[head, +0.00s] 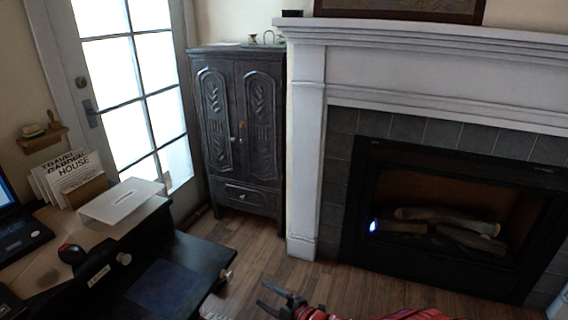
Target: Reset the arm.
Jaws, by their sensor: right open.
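My right gripper (277,299) shows at the bottom centre of the head view, over the wooden floor. Its dark fingers are spread apart and nothing is between them. Part of my red right arm (415,315) shows along the bottom edge, to the right of the gripper. My left gripper is not in view.
A desk (128,215) at left has an open drawer (205,289) jutting toward my gripper. A laptop (20,228), red-and-black mouse (71,253) and white box (121,201) sit on it. A dark cabinet (238,135) and fireplace (440,215) stand behind. The wooden floor (262,252) between is clear.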

